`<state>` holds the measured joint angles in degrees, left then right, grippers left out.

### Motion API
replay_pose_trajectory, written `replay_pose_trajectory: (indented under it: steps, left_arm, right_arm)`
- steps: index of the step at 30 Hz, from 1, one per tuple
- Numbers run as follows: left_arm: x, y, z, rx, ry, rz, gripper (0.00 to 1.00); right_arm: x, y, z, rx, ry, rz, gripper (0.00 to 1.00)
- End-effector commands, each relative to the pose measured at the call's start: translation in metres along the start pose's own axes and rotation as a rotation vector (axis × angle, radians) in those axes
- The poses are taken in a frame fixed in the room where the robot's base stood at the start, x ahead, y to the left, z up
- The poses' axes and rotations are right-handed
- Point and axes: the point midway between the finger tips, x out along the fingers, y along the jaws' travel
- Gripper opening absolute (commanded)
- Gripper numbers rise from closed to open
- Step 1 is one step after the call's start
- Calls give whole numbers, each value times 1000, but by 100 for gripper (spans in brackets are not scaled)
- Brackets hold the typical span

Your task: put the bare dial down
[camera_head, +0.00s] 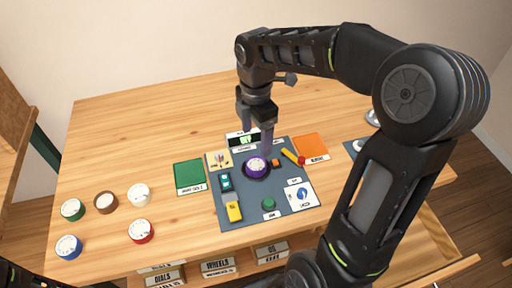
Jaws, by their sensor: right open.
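A purple dial (256,166) with a white marked face sits near the middle of the dark grey-blue mat (240,218), in a dark round seat. My right gripper (260,145) is open just above and beside it, fingers pointing down. The gap between fingers and dial is hard to judge. More dials stand on the table at the left: green (72,210), brown (106,202), white (139,194), blue (68,247) and red (141,231). I cannot tell which dial is the bare one. My left gripper is not in view.
The mat also bears a yellow block (234,212), a green knob (268,203) and a yellow stick with a red end (292,156). A green square (189,176) lies left, an orange square (311,146) right. The back left table is clear.

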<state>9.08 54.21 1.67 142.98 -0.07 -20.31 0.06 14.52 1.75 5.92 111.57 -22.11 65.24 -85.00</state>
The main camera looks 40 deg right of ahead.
Motion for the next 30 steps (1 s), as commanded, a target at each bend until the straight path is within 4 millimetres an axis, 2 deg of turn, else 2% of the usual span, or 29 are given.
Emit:
replay_pose_trajectory:
  steps: [3,6,30]
  left_arm:
    - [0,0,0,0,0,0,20]
    - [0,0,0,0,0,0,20]
    - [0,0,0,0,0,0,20]
  right_arm:
    - [-14,0,0,-1,-1,1,75]
    - [-19,0,0,-1,0,1,75]
    - [-20,0,0,-1,0,-1,75]
